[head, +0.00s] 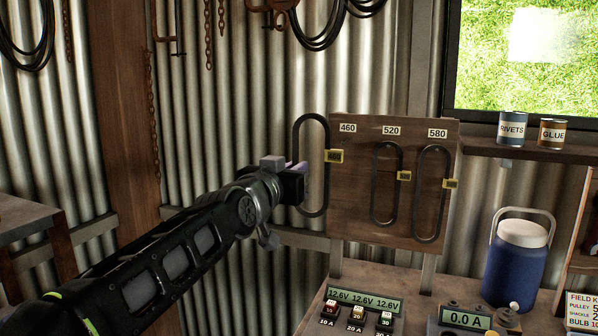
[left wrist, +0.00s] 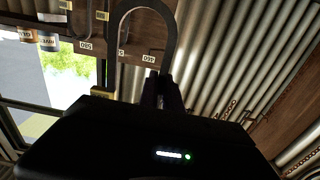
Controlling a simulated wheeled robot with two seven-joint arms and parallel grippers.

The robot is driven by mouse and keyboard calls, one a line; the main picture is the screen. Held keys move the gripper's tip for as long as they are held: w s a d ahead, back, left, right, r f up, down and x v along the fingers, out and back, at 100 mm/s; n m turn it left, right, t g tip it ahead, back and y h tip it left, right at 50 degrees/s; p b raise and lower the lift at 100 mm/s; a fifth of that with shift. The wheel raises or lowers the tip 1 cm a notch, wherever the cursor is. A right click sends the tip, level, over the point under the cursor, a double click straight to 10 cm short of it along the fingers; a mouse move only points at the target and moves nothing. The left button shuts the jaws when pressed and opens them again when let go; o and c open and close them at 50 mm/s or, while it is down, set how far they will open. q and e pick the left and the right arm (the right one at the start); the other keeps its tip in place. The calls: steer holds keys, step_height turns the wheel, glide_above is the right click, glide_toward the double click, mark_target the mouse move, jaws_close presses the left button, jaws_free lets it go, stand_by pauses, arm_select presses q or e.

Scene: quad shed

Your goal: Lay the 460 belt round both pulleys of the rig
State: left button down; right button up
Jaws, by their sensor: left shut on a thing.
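The 460 belt (head: 326,128) is a long black loop with a yellow tag (head: 333,156), upright at the left edge of the wooden belt board (head: 360,210). My left gripper (head: 303,172) is shut on the belt's left strand in the head view. The left wrist view shows the belt's curved end (left wrist: 143,4) beyond my left gripper (left wrist: 161,88). Whether the belt still touches the board is unclear. Two other tagged belts, 520 (head: 374,185) and 580 (head: 417,190), hang on the board. My right gripper, the rig and its pulleys are not in view.
A bench below the board holds a 12.6V panel (head: 363,304), a 0.0 A meter (head: 466,318) and a blue jug (head: 518,265). A shelf (head: 540,152) carries RIVETS (head: 512,128) and GLUE (head: 552,133) tins. A wooden post (head: 120,100) stands left.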

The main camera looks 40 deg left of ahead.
arm_select(q)
steer(key=shift+b+v, duration=0.55)
steer(key=shift+v, duration=0.95)
